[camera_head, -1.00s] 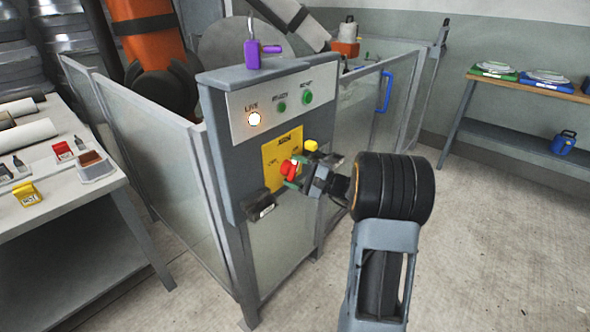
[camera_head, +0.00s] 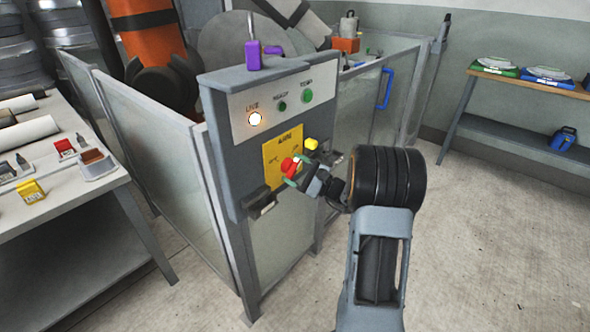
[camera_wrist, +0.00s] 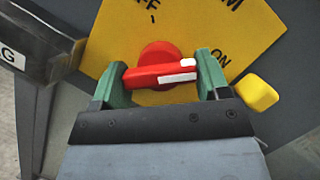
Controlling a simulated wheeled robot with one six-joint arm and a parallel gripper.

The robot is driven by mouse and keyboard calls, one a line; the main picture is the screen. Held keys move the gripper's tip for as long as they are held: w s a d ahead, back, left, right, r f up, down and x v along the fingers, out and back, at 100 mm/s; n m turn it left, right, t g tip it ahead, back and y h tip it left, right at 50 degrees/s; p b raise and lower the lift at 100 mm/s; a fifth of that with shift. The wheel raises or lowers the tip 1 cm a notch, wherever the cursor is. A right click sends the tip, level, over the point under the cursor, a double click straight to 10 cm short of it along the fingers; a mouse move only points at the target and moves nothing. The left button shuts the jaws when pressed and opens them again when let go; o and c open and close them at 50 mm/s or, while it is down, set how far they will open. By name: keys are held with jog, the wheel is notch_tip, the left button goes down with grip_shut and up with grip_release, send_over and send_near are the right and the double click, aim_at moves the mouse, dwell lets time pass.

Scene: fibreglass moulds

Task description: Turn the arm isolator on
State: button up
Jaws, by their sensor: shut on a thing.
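The arm isolator is a red rotary handle (camera_wrist: 160,75) on a yellow plate (camera_wrist: 118,38) marked OFF at the top and ON at the right. In the wrist view the handle lies nearly level, its white-marked end towards the right, near ON. My gripper (camera_wrist: 162,78) has its green fingers at the two ends of the handle and is shut on it. In the head view my gripper (camera_head: 301,167) reaches the yellow plate (camera_head: 284,147) on the grey panel (camera_head: 227,168) from the right. The red handle (camera_head: 287,164) is partly hidden there.
A yellow knob (camera_wrist: 257,93) sits close to the right finger. A dark labelled box (camera_wrist: 40,50) juts out at left. Above the plate are a lit LIVE lamp (camera_head: 255,119) and green buttons (camera_head: 307,96). A purple padlock (camera_head: 254,55) stands on top. Floor at right is clear.

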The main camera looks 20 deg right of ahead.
jog(key=o, duration=0.9)
jog(key=v, duration=1.4)
